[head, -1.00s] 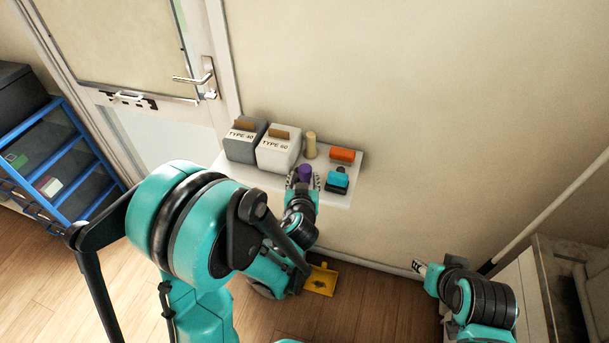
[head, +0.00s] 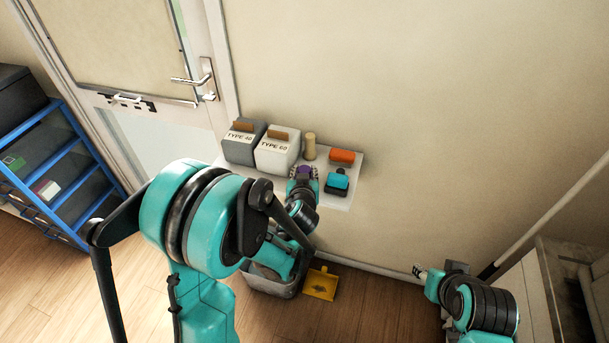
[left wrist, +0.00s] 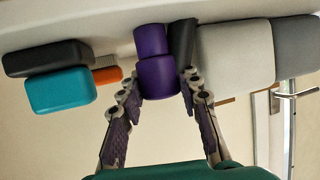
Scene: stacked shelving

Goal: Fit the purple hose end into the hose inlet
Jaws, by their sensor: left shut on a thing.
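A purple, roughly cylindrical piece (head: 305,170) is at the front of the small white wall shelf (head: 334,201). In the left wrist view the purple piece (left wrist: 155,75) has two stacked sections with a groove between. My left gripper (head: 304,174) is shut on it, with one finger on each side. In the left wrist view the gripper (left wrist: 160,90) points up at it. I cannot tell whether a hose is attached. No hose inlet can be made out. My right gripper (head: 420,271) is low at the right, too small to tell open or shut.
The shelf holds a grey TYPE 40 box (head: 240,150), a white TYPE 60 box (head: 275,156), a tan cylinder (head: 310,146), an orange piece (head: 342,156) and a teal block (head: 337,181). A yellow dustpan (head: 321,284) and a grey bin (head: 262,283) stand below.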

